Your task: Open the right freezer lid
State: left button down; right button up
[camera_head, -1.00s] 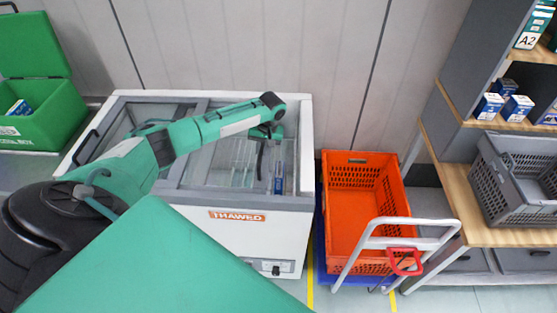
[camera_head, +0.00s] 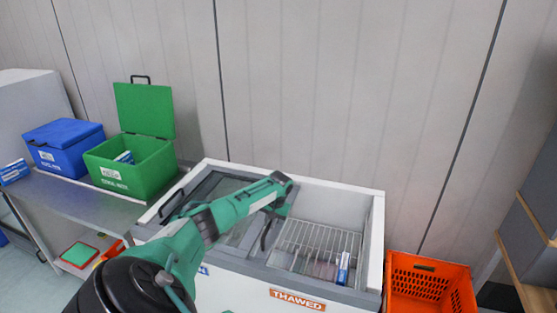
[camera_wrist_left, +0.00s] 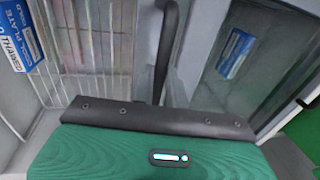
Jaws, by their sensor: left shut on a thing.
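The white chest freezer (camera_head: 376,225) carries a "THAWED" label on its front. Its right lid (camera_head: 246,232), a grey-framed glass pane, is slid to the left, and the right part of the freezer is uncovered. My left gripper (camera_head: 268,226) is shut on the right lid's black handle (camera_wrist_left: 167,45), which stands between its jaws in the left wrist view. The left lid's black handle (camera_head: 170,204) shows at the freezer's left side. My right gripper is not in view.
Inside the uncovered part are a wire rack (camera_head: 315,243) and a blue-and-white box (camera_head: 343,268). An orange tote (camera_head: 432,284) stands right of the freezer. A green box (camera_head: 128,178) and a blue box (camera_head: 65,147) stand on the left table.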

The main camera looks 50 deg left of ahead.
pick_arm(q)
jog(key=shift+a, duration=0.15)
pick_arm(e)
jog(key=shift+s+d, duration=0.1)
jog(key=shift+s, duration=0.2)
pick_arm(q)
jog(key=c, duration=1.4)
grip_release()
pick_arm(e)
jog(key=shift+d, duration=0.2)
pick_arm(q)
jog(key=shift+r, duration=0.15)
